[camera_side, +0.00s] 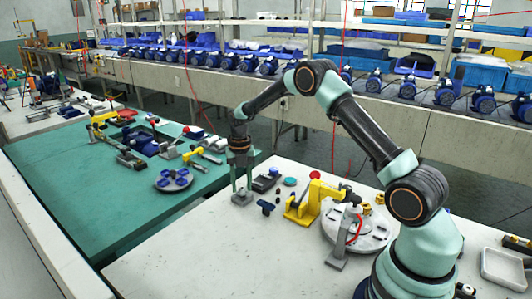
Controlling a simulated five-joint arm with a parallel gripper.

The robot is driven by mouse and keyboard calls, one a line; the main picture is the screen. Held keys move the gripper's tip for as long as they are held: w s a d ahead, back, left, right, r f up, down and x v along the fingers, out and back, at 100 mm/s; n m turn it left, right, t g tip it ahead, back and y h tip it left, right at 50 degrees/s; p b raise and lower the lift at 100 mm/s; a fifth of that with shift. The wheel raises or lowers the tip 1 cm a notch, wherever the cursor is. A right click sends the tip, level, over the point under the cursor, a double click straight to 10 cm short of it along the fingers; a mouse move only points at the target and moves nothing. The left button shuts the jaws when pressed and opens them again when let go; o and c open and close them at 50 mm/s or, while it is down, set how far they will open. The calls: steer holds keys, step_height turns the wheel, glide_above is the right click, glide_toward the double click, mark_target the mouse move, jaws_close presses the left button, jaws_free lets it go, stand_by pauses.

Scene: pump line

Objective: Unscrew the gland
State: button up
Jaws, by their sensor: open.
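My gripper (242,188) points straight down near the back left corner of the white bench, its two pale green fingers apart. Its fingertips are at a small grey block (241,198) on the bench; I cannot tell whether they touch it. I cannot pick out the gland for certain; it is too small to tell or hidden between the fingers. A dark blue fitting (267,208) stands on the bench just right of the block.
Right of my gripper are a dark tray (262,184), a yellow fixture (312,200) with a red knob (315,175), and a round grey plate (375,236). Left is a teal surface (95,205) with tools and a grey disc (173,187). The bench front left is clear.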

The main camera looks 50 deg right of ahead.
steer(key=shift+r, duration=2.1)
